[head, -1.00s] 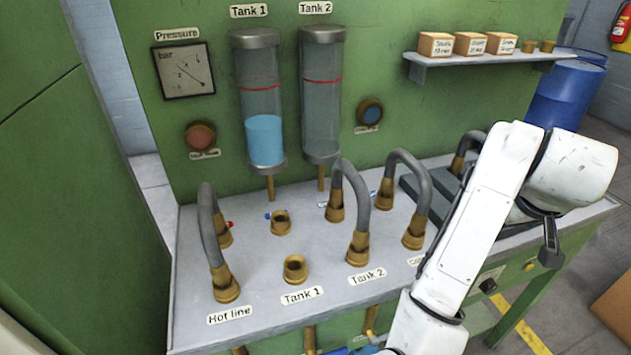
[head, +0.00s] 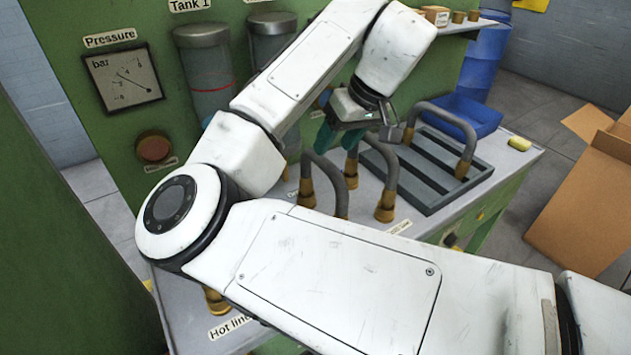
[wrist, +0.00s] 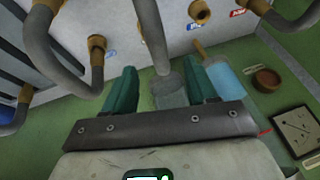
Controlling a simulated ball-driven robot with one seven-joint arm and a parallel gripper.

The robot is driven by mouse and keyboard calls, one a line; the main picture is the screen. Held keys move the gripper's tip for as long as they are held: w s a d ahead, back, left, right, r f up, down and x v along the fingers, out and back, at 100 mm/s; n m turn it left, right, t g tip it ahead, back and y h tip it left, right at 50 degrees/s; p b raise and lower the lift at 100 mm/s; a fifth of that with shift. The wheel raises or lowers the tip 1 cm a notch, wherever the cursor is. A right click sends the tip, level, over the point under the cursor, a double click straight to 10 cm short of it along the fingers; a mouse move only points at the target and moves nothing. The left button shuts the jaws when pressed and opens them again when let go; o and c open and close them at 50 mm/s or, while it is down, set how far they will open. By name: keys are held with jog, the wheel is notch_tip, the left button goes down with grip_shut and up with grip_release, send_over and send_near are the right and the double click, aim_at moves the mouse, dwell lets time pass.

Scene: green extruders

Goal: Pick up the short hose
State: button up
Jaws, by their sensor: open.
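Several grey arched hoses with brass ends stand on the bench; I cannot tell for sure which is the short one. One arch (head: 447,114) stands at the slatted tray on the right, and another (head: 327,170) stands below my gripper. My gripper (head: 338,140) has teal fingers pointing down, open and apart, above the bench beside the tray. In the wrist view the open fingers (wrist: 160,66) show a grey hose (wrist: 150,30) near the gap between them; I see no contact. Another hose (wrist: 42,40) with a brass end is at the left. My arm hides much of the bench.
The dark slatted tray (head: 424,190) lies on the bench's right part. A yellow block (head: 519,143) is at the bench's right end. A cardboard box (head: 585,195) stands on the floor at right, and a blue barrel (head: 485,55) behind. The green panel carries a pressure gauge (head: 122,77) and tanks.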

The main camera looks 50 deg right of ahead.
aim_at(321, 162)
jog(key=shift+p+x, duration=0.45)
jog(key=shift+x, duration=3.55)
jog(key=shift+w+d, duration=0.1)
jog(key=shift+d, duration=0.05)
jog(key=shift+c, duration=0.2)
grip_shut()
jog(key=shift+r, duration=0.1)
